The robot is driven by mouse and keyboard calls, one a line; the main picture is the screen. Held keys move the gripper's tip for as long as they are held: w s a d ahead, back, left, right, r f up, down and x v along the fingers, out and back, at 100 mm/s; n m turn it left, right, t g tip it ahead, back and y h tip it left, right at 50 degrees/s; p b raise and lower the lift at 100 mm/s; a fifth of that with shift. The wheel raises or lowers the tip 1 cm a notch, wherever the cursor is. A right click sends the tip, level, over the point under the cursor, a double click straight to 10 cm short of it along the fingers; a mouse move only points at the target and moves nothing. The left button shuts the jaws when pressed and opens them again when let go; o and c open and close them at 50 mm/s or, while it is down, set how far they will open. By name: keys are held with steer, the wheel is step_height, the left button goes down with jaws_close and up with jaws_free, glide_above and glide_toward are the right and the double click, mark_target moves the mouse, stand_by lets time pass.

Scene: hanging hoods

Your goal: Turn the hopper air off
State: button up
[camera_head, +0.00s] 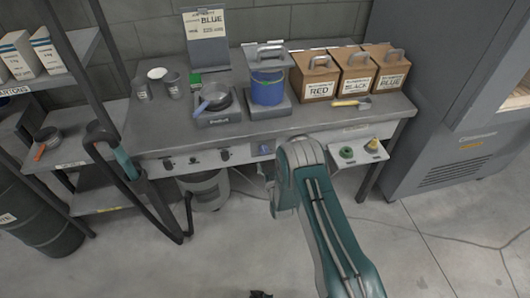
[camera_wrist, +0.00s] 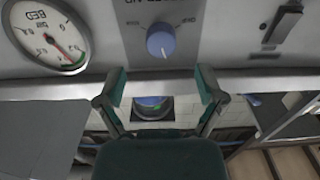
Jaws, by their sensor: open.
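A blue round knob (camera_wrist: 160,40) with a pale pointer line sits on the grey front panel (camera_wrist: 205,25) in the wrist view. Small labels stand on both sides of it, too blurred to read surely, and the lettering at the picture's top is cut off. The knob also shows at the bench's front edge in the head view (camera_head: 264,149). My gripper (camera_wrist: 163,88) is open and empty, with its two fingers spread wide below the knob in the wrist view, apart from it. In the head view my arm mostly hides the gripper.
A round gauge (camera_wrist: 46,36) is left of the knob and a dark lever or latch (camera_wrist: 282,24) is right. On the bench (camera_head: 310,122) are a blue bucket (camera_head: 267,88), a pan (camera_head: 214,98) and labelled boxes (camera_head: 316,76).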

mark_target(265, 152)
steer(key=x, duration=0.6)
steer(key=shift+w+a, duration=0.1)
steer(key=shift+w, duration=0.15)
steer(key=c, duration=1.2)
